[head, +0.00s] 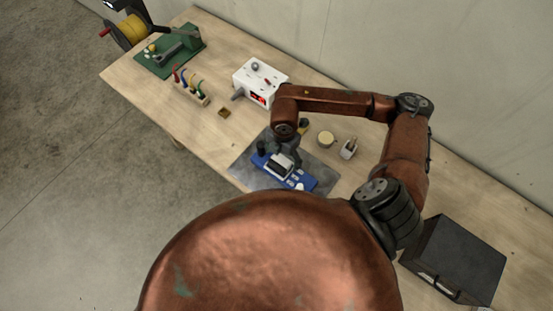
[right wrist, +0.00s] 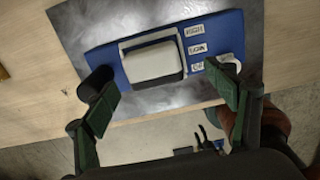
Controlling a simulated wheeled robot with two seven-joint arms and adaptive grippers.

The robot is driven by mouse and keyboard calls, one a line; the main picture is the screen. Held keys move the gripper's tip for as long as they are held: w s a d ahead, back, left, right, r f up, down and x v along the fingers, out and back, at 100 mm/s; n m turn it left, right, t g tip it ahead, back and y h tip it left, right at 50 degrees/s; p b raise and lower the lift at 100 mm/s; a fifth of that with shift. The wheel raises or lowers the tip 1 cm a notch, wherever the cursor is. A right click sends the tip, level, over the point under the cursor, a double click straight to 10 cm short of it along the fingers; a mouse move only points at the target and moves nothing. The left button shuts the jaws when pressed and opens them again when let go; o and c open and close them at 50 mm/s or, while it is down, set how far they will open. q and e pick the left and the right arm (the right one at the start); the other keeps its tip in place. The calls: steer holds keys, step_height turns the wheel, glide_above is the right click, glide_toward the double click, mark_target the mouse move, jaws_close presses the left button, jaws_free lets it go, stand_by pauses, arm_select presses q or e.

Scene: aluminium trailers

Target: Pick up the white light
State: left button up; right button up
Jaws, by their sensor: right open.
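A blue panel (head: 283,172) lies on a grey metal mat (head: 240,172) on the workbench. At its near right end is a small white rounded piece (head: 299,187), which looks like the white light. In the right wrist view this white light (right wrist: 230,61) is partly hidden behind the right-hand finger. My right gripper (head: 284,152) is above the panel. In the right wrist view its green fingers (right wrist: 170,88) are spread, with nothing held between them. A large white rocker (right wrist: 152,62) lies beyond the fingers, between them in the picture. My left gripper is not in view.
A black knob (right wrist: 97,84) stands at the panel's left end, close to the left-hand finger. A white box (head: 259,80), a round disc (head: 326,138), a small holder (head: 348,149) and a black box (head: 455,258) stand on the bench.

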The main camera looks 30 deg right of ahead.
mark_target(279, 163)
steer(key=shift+s+a+f+p, duration=0.5)
steer(key=shift+f+p, duration=0.05)
steer(key=shift+f, duration=0.2)
steer(key=w+f, duration=0.2)
steer(key=f, duration=0.1)
steer(key=shift+a, duration=0.15)
steer(key=shift+s+d+f, duration=0.15)
steer(key=shift+d+f, duration=0.05)
steer(key=shift+f, duration=0.2)
steer(key=shift+s+r, duration=0.1)
steer(key=shift+s, duration=0.15)
steer(key=shift+w+a, duration=0.1)
steer(key=shift+w, duration=0.3)
steer(key=c, duration=0.5)
steer(key=shift+s, duration=0.1)
steer(key=shift+c, duration=0.8)
steer(key=shift+s, duration=0.15)
steer(key=shift+c, duration=0.7)
steer(key=c, duration=0.6)
steer(key=shift+c, duration=0.4)
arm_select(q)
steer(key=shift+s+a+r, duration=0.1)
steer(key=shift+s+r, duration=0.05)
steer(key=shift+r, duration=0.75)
